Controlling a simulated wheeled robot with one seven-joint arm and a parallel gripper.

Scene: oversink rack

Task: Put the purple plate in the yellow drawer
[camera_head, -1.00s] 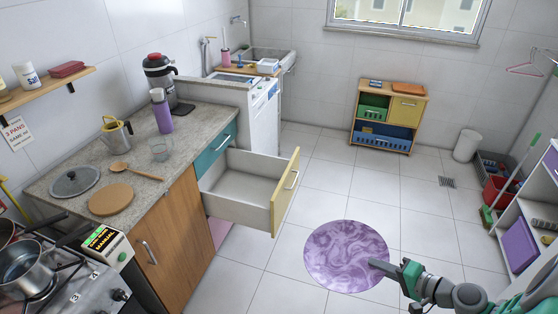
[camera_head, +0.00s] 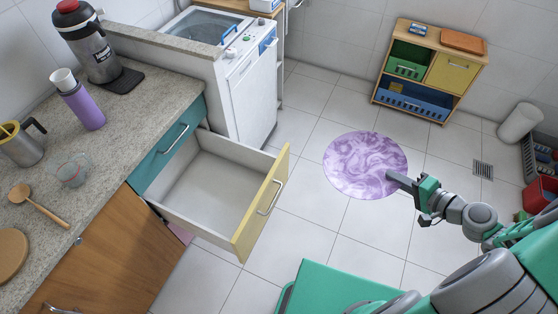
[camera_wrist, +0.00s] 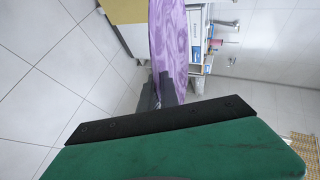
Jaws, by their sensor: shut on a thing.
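The purple plate (camera_head: 365,165) is round and marbled, held up above the floor to the right of the drawer in the head view. My gripper (camera_head: 392,178) is shut on its right edge. In the wrist view the plate (camera_wrist: 170,40) shows nearly edge-on, beyond the dark fingers (camera_wrist: 168,92). The yellow drawer (camera_head: 262,205) is pulled wide open from the counter, and its pale inside (camera_head: 212,185) is empty. The plate is apart from the drawer.
A closed teal drawer (camera_head: 170,145) sits in the counter beside the open one. The counter (camera_head: 120,135) holds a purple bottle (camera_head: 82,105), a glass (camera_head: 72,172) and a wooden spoon (camera_head: 38,205). A white washing machine (camera_head: 250,90) stands behind the drawer. Floor right of the drawer is clear.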

